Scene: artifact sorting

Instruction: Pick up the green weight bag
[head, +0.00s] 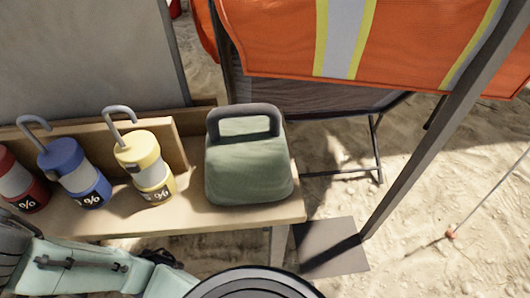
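The green weight bag (248,165) stands upright at the right end of a light wooden table (225,220). It is a squat, rounded block with a dark handle (243,122) arching over its top. The handle is free, and nothing covers the bag. Teal links of my arm cross the lower left corner, in front of the table and apart from the bag. I cannot make out my gripper's fingers in this view.
A yellow canister (145,165), a blue canister (74,172) and a red canister (22,180) stand left of the bag. A grey post (440,115) rises from a flat base plate (330,247) at right. An orange vest (280,40) hangs behind. Sand lies around.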

